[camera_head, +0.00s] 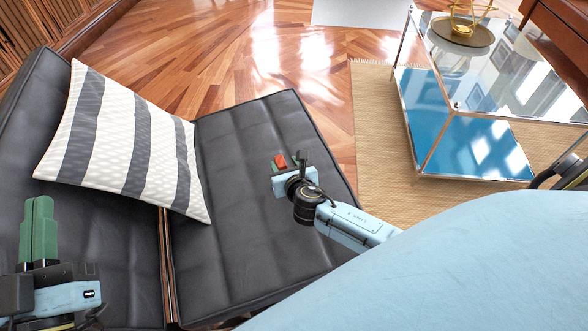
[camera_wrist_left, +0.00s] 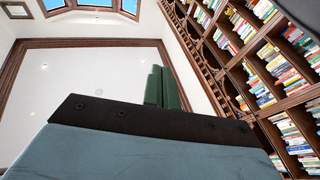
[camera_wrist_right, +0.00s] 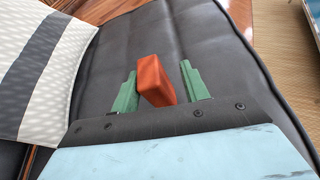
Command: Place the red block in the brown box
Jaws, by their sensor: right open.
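The red block (camera_wrist_right: 153,82) lies on the dark leather seat, between the two green fingers of my right gripper (camera_wrist_right: 160,72). The fingers are open, with a clear gap to the block on the right side; I cannot tell whether the left finger touches it. In the head view the red block (camera_head: 281,161) shows as a small patch by my right gripper (camera_head: 285,163), partly hidden by the wrist. My left gripper (camera_head: 39,205) is at the lower left, its green fingers together and empty; they also show in the left wrist view (camera_wrist_left: 162,70). I see no brown box.
A striped cushion (camera_head: 125,142) lies on the dark leather seat (camera_head: 240,230), left of my right gripper. A glass-topped table (camera_head: 475,165) with a blue lower shelf stands on a woven rug (camera_head: 380,150) to the right.

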